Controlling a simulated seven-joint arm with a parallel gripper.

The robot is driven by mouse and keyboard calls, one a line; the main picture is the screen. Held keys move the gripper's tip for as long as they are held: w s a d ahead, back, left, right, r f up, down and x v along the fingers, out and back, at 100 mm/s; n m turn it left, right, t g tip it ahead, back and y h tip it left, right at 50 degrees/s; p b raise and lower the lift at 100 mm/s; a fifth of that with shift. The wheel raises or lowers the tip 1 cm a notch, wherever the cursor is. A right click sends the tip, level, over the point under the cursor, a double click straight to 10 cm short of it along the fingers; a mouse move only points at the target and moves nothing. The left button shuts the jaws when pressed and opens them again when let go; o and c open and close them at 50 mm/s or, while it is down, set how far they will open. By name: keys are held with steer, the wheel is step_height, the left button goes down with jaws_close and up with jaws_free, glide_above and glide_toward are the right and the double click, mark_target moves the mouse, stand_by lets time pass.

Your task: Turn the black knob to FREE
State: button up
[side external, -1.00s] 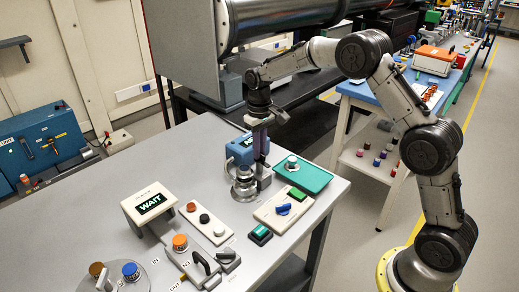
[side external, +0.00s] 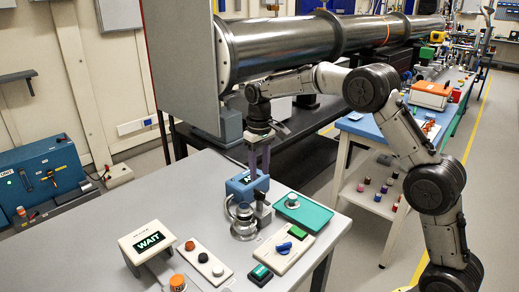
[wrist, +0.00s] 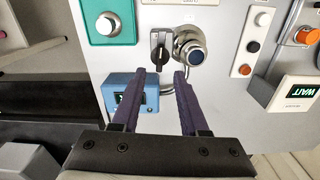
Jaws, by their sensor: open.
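The black knob (wrist: 158,45) stands upright on the table in the wrist view, with a pale line on its face. In the side external view it is a small dark-topped part (side external: 261,207) on a grey block. My gripper (wrist: 160,74) is open and empty, its two purple fingers apart. Its fingertips are just short of the knob in the wrist view. In the side external view my gripper (side external: 259,175) is above the table, by the blue box. The word FREE cannot be read in either view.
A silver cylinder with a dark blue top (wrist: 194,54) stands right beside the knob. A blue box (wrist: 131,92) is under the left finger in the wrist view.

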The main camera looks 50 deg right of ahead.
step_height(320, 180, up, 8)
steer(key=shift+f, duration=0.2)
step_height(320, 180, up, 9)
steer(key=t, duration=0.2)
glide_above(259, 191)
steer(key=s+a, duration=0.1)
steer(key=s, duration=0.4)
steer(key=s+a+r+t, duration=0.1)
steer(key=s+r, duration=0.1)
steer(key=s, duration=0.4)
steer(key=s+a+r+t, duration=0.1)
steer(key=s+a+r, duration=0.1)
steer(key=s, duration=0.5)
steer(key=s+f+n+t, duration=0.1)
steer(key=s+f, duration=1.1)
steer(key=s, duration=0.4)
steer(key=shift+a+f+t, duration=0.3)
steer(key=shift+a+f, duration=0.05)
steer(key=shift+f, duration=0.05)
